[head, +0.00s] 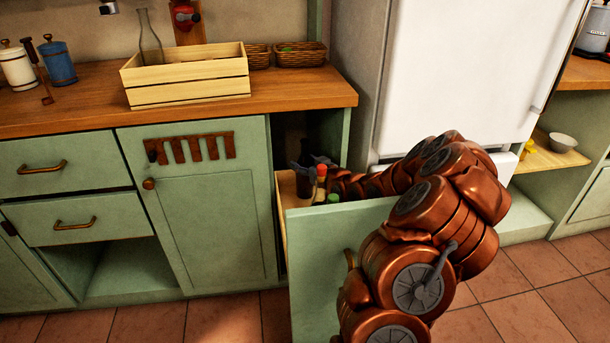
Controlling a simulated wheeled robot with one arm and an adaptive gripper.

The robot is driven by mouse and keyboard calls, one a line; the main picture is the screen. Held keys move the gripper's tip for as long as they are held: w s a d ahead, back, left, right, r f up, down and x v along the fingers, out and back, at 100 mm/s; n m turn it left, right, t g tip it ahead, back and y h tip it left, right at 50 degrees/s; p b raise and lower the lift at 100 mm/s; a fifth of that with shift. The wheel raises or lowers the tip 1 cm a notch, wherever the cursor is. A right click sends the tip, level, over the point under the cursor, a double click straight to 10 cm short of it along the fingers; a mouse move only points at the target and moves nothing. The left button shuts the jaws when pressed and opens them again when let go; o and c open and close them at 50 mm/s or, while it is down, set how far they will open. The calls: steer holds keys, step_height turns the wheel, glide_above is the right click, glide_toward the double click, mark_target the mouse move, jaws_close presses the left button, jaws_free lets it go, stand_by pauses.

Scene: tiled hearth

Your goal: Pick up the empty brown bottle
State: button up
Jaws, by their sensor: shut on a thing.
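My gripper (312,168) is down inside an open pull-out drawer (335,240), its dark fingers shut on a bottle. The held bottle is mostly hidden, and I cannot make out clearly which one it is. A dark bottle with a red-orange top (321,172) shows right beside the fingers. A green-capped bottle (333,198) stands close by, nearer the drawer front. My arm reaches over the drawer from the right and hides much of its inside.
The drawer's tall front panel stands out from the green cabinets. A wooden crate (188,89), a clear glass bottle (150,42) and wicker baskets (300,55) are on the counter above. A white fridge (465,75) is close behind my arm. Tiled floor lies clear at right.

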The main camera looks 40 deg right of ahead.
steer(key=shift+c, duration=0.7)
